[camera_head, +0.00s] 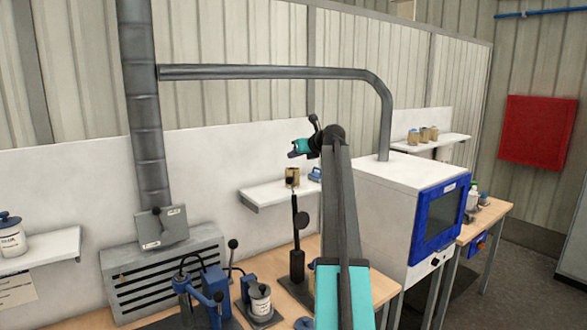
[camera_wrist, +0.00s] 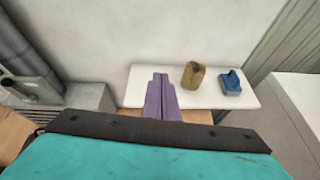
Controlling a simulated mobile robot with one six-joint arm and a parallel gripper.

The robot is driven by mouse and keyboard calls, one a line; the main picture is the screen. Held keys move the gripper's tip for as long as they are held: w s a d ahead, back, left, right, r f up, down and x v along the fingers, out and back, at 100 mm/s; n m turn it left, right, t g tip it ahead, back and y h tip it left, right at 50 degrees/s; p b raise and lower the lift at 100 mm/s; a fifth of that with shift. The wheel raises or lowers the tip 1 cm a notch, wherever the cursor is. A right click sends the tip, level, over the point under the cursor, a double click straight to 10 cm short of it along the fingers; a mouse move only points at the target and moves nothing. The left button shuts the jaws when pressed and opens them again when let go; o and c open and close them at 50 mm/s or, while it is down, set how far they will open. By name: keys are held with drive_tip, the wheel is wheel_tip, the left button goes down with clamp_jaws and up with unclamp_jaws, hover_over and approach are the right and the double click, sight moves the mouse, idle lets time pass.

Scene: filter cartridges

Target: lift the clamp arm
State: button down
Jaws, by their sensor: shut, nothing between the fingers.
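My gripper (camera_head: 292,154) is raised in front of the back wall, above the small wall shelf. Its purple fingers are shut and empty, and they also show in the wrist view (camera_wrist: 160,80). A blue fixture (camera_head: 212,290) with black bent tubes and a blue lever stands on the bench at lower left, well below my gripper. A black upright stand (camera_head: 298,262) with a thin arm and a round disc is right of it. I cannot tell for certain which of these parts is the clamp arm. My arm hides part of the bench.
The wall shelf (camera_wrist: 133,92) holds a tan cartridge (camera_wrist: 193,75) and a blue item (camera_wrist: 231,84). A white cabinet (camera_head: 388,200) with a blue-framed door stands right of my arm. A grey vented box (camera_head: 165,280) is at left.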

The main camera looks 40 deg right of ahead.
drive_tip(key=shift+r+b, duration=0.3)
drive_tip(key=shift+r, duration=1.1)
drive_tip(key=shift+f, duration=0.1)
